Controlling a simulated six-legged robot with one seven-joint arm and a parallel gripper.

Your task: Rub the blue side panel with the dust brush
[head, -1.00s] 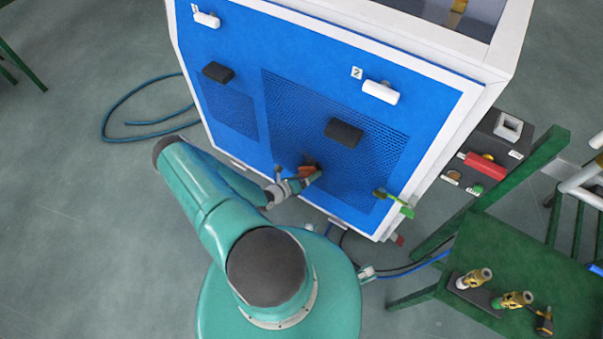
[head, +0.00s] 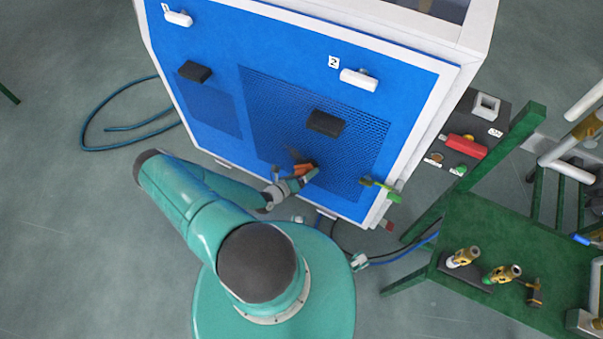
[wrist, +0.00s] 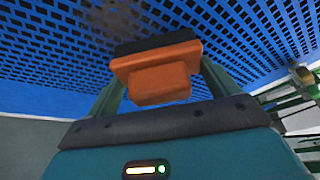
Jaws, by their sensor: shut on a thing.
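The blue side panel (head: 270,50) is the large face of the white-framed cabinet, with two perforated grille areas. My gripper (head: 303,179) is low in front of the larger grille, right of my teal arm. It is shut on the dust brush (head: 303,170), which has an orange-brown body. In the wrist view the brush (wrist: 158,75) sits between my fingers, its dark bristle end (wrist: 155,45) towards the perforated panel (wrist: 225,35). The bristles appear at or very close to the panel; contact cannot be told for sure.
Black handles (head: 325,123) and white handles (head: 359,79) stick out from the panel. A green-handled valve (head: 382,188) is at its lower right. A green table (head: 475,225) with brass fittings (head: 503,273) stands at the right. A blue hose (head: 100,118) lies on the floor at left.

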